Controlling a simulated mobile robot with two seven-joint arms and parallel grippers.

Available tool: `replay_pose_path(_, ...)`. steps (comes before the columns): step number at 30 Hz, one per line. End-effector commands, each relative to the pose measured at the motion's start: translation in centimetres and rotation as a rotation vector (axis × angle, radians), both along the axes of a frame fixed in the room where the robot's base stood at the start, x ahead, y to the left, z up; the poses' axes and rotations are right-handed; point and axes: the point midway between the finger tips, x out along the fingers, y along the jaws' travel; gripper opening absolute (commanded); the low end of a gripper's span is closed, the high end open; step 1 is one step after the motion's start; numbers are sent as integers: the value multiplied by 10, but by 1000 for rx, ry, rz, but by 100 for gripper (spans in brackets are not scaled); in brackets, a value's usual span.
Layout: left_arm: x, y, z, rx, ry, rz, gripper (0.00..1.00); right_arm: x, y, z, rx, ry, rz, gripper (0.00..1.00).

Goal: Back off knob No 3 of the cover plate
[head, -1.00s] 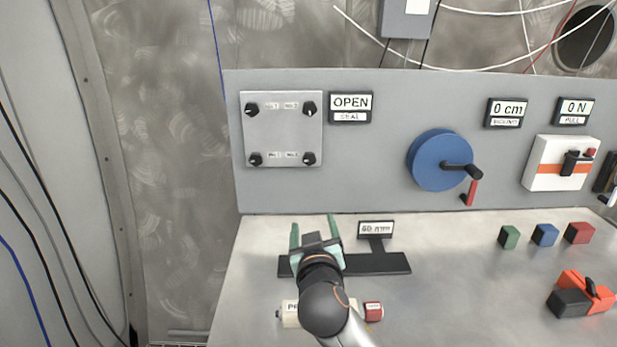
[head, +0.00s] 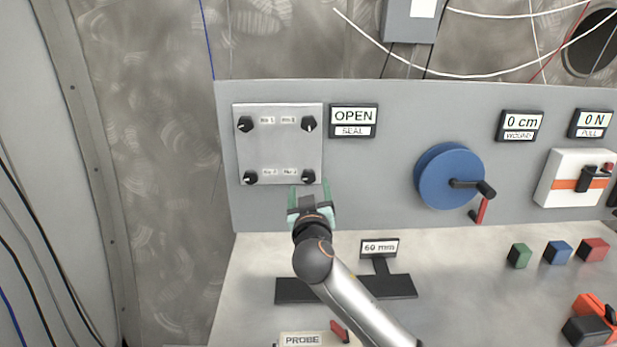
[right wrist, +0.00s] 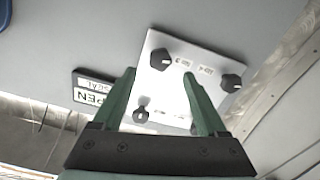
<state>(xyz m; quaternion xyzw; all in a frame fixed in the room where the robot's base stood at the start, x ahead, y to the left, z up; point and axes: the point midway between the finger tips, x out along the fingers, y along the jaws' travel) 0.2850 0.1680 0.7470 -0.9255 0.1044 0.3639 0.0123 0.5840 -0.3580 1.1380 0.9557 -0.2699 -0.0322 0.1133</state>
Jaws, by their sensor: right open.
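The cover plate (head: 278,150) is a light grey square on the upright panel with a black knob near each corner. Its labels are small; the lower right knob (head: 308,176) seems to be No 3, though I cannot read it surely. My right gripper (head: 310,186) is open and empty, its green fingertips just below that knob in the head view. In the right wrist view the plate is upside down; the same knob (right wrist: 160,60) shows beyond the gap between the fingers (right wrist: 160,78), apart from them. One plate corner is hidden behind a finger. My left gripper is not in view.
An OPEN seal sign (head: 353,120) sits right of the plate. A blue winding wheel (head: 448,176) with a crank is further right. A 60 mm sign (head: 380,248) on a black stand and coloured blocks (head: 557,252) are on the bench.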

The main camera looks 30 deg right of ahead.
Motion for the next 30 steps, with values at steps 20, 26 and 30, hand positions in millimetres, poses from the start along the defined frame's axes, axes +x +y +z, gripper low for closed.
replay_pose_path(20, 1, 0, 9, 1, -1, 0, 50, 42, -26, 0, -1, 1, 0, 75)
replay_pose_path(26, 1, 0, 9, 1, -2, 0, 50, 42, -26, 0, -1, 1, 0, 63)
replay_pose_path(30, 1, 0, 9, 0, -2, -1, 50, 42, -26, 0, -1, 1, 0, 47)
